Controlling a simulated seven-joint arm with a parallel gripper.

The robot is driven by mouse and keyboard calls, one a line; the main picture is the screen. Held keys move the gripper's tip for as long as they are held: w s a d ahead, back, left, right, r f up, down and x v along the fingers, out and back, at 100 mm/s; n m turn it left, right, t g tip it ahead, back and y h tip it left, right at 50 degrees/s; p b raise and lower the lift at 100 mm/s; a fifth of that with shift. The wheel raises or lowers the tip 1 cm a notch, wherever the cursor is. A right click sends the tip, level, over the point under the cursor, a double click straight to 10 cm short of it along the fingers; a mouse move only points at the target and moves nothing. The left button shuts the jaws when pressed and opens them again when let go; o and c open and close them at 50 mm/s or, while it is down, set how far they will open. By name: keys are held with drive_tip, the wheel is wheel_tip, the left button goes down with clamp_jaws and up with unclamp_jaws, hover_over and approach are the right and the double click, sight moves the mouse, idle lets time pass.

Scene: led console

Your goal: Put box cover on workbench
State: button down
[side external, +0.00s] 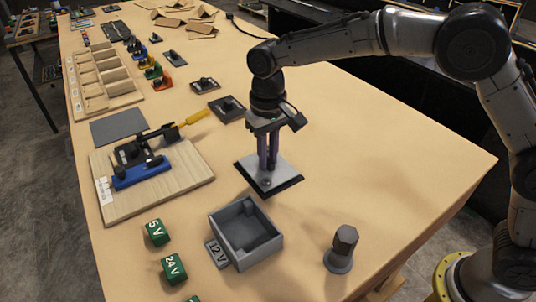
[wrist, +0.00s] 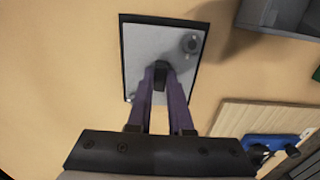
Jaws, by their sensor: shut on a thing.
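The box cover (side external: 286,175) is a flat light-grey plate with a black edge and a small round knob near one corner. It lies level at or just above the tan workbench (side external: 390,160); I cannot tell whether it touches. My gripper (side external: 268,164) points straight down over its middle, with purple fingers closed on a black handle. The wrist view shows the cover (wrist: 140,55) under the fingertips (wrist: 161,76). The open grey box (side external: 245,232), labelled 12 V, stands in front of the cover, with its inside showing.
A wooden board (side external: 185,185) with a blue and black clamp and a yellow-handled tool is to the left. Green 5 V (side external: 157,233) and 24 V (side external: 174,268) blocks sit at the front left. A grey knobbed post (side external: 341,250) stands at the front right. The bench right of the cover is clear.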

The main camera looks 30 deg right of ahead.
drive_tip(key=c, duration=1.2)
unclamp_jaws()
drive_tip(key=shift+f, duration=0.15)
drive_tip(key=shift+c, duration=0.2)
drive_tip(key=o, duration=0.4)
